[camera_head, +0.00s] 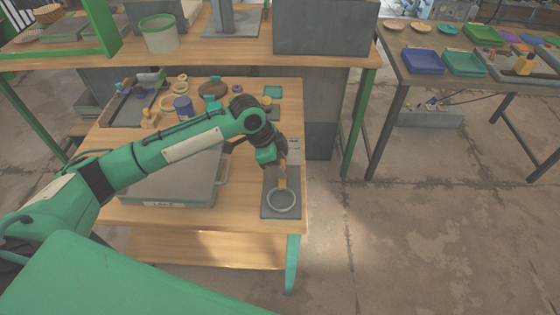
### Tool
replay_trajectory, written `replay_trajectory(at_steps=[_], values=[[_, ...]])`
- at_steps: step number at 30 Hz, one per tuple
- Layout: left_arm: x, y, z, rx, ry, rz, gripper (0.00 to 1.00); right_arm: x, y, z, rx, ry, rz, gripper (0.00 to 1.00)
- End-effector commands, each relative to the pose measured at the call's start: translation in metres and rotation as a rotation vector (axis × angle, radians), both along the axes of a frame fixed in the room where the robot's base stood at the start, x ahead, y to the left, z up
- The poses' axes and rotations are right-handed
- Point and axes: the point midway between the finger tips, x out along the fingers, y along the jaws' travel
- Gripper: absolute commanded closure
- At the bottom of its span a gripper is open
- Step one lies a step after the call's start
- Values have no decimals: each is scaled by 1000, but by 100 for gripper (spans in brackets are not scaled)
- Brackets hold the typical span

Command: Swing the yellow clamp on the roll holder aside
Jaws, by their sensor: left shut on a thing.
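The roll holder (270,212) is a dark grey plate with a pale ring, near the front right corner of the wooden workbench (240,217). The yellow clamp (282,182) stands at the back side of the ring. My left gripper (282,163) reaches down over the holder from behind and is shut on the yellow clamp; its fingers and the clamp's upper part overlap and are hard to tell apart. My right gripper is out of view.
A grey flat box (170,190) with a handle lies left of the holder, under my left arm. A blue jar (183,108), small rings and a tray (135,103) stand at the back. Open floor lies to the right. A side table holds a blue tray (423,61).

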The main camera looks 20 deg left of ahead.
Motion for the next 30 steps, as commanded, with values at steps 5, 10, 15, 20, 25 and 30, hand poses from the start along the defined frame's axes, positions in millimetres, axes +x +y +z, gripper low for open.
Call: replay_trajectory(at_steps=[5, 10, 15, 20, 25, 30], values=[[-2, -1, 5, 0, 4, 82, 79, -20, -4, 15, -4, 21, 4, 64], [-3, -1, 8, 1, 4, 214, 79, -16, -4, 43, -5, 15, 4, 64], [-4, -2, 8, 0, 5, 373, 79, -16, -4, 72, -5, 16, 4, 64], [-4, -3, 8, 0, 4, 525, 79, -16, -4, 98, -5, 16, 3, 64], [-5, -4, 8, 0, 4, 687, 79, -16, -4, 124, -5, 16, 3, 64], [-5, -5, 7, -1, 4, 850, 79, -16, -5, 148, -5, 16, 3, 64]])
